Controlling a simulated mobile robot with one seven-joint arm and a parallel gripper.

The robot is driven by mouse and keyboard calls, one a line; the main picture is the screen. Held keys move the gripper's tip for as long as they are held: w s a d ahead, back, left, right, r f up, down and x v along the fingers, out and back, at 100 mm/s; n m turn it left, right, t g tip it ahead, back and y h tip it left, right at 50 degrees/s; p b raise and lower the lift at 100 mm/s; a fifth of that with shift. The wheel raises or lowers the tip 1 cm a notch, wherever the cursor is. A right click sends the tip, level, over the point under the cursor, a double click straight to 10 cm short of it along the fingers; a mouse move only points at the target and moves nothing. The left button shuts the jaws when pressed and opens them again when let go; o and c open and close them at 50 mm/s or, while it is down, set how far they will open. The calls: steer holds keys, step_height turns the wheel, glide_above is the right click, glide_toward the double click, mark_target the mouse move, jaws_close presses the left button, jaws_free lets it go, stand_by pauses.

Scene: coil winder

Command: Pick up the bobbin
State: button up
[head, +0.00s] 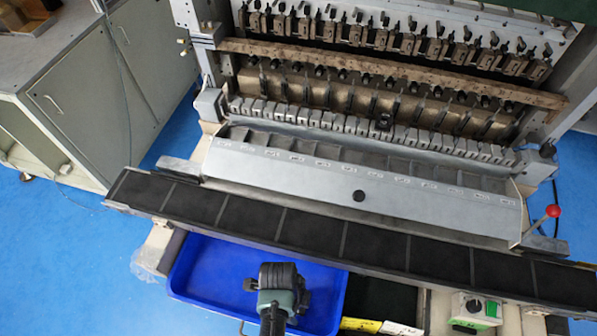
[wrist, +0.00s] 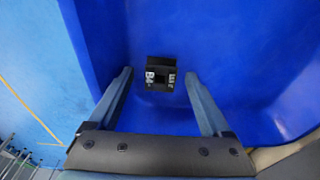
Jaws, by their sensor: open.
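The bobbin (wrist: 160,73) is a small black block with a dark square opening and white marks on both sides. In the wrist view it lies on the floor of a blue tray (wrist: 235,40). My gripper (wrist: 158,79) is open, with its two fingers on the left and right of the bobbin in the picture and gaps on both sides. I cannot tell how far the fingertips are above the tray floor. In the head view my wrist covers part of the blue tray (head: 205,275), and the bobbin is hidden there.
The tray's walls rise around the bobbin. A long black compartmented trough (head: 310,233) runs just behind the tray, before the winding machine (head: 360,190). A red-knobbed lever (head: 552,211) stands at right.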

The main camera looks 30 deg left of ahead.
jaws_close()
stand_by(0.4)
steer(key=shift+r, duration=0.15)
step_height(320, 180, up, 10)
stand_by(0.5)
